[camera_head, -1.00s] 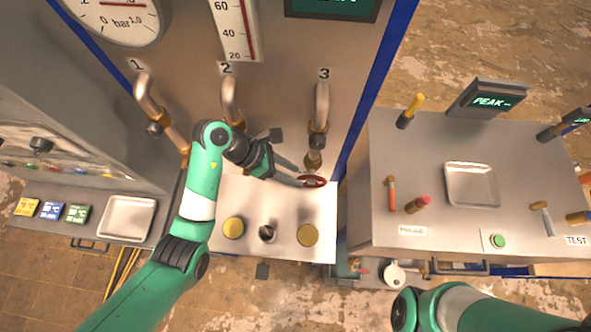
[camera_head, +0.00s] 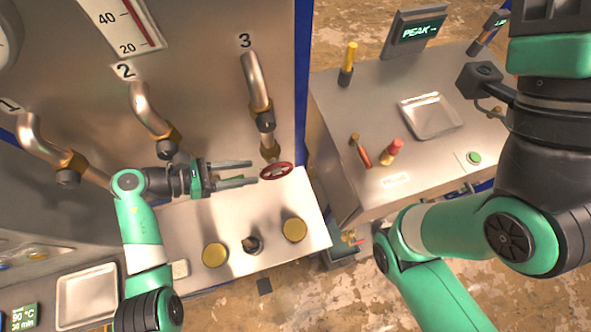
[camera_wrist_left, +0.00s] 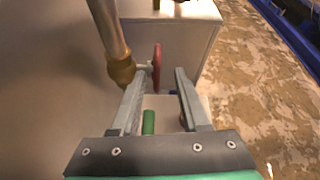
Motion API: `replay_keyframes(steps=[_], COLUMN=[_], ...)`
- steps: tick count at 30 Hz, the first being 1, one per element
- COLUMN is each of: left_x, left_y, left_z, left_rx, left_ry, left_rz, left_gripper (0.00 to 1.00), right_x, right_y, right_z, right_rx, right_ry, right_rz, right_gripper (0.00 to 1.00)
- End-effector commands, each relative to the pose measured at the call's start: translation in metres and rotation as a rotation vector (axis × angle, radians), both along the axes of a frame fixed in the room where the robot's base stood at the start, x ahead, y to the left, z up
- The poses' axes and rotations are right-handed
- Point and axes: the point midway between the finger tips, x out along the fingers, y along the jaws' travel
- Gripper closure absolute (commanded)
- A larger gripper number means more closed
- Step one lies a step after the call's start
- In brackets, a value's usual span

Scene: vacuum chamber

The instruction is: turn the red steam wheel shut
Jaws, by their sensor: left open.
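The red steam wheel (camera_head: 277,171) sits at the lower end of pipe 3, above the shelf with the gold caps. In the left wrist view the wheel (camera_wrist_left: 157,66) shows nearly edge-on, just past the fingertips and in the gap between them. My left gripper (camera_head: 254,172) is open and empty, its two fingers pointing right at the wheel from close by; I cannot tell whether a fingertip touches it. It also shows in the left wrist view (camera_wrist_left: 158,80). My right arm is raised at the right; its fingers are outside the picture.
Pipe 3 (camera_head: 257,85) comes down right above the wheel, and pipe 2 (camera_head: 148,110) is to its left. A shelf (camera_head: 185,225) with gold caps lies below. The side bench (camera_head: 345,130) at right holds a tray (camera_head: 430,117) and tools.

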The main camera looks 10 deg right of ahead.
Motion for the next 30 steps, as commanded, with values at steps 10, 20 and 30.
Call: replay_keyframes(steps=[10, 20, 30], left_x=[0.004, 0.011, 0.019], left_y=[0.006, -0.050, -0.096], left_z=[-0.006, -0.030, -0.049], left_rx=[-0.013, -0.012, -0.013], left_ry=[-0.103, -0.098, -0.100], left_rz=[-0.043, -0.045, -0.042], left_gripper=[0.55, 0.55, 0.55], right_x=[0.000, 0.000, 0.000], right_y=[0.000, 0.000, 0.000], right_z=[-0.014, -0.013, -0.020], right_rx=[0.000, 0.000, 0.000], right_ry=[-0.001, -0.001, 0.000], right_rz=[0.000, 0.000, 0.000], right_gripper=[1.00, 1.00, 1.00])
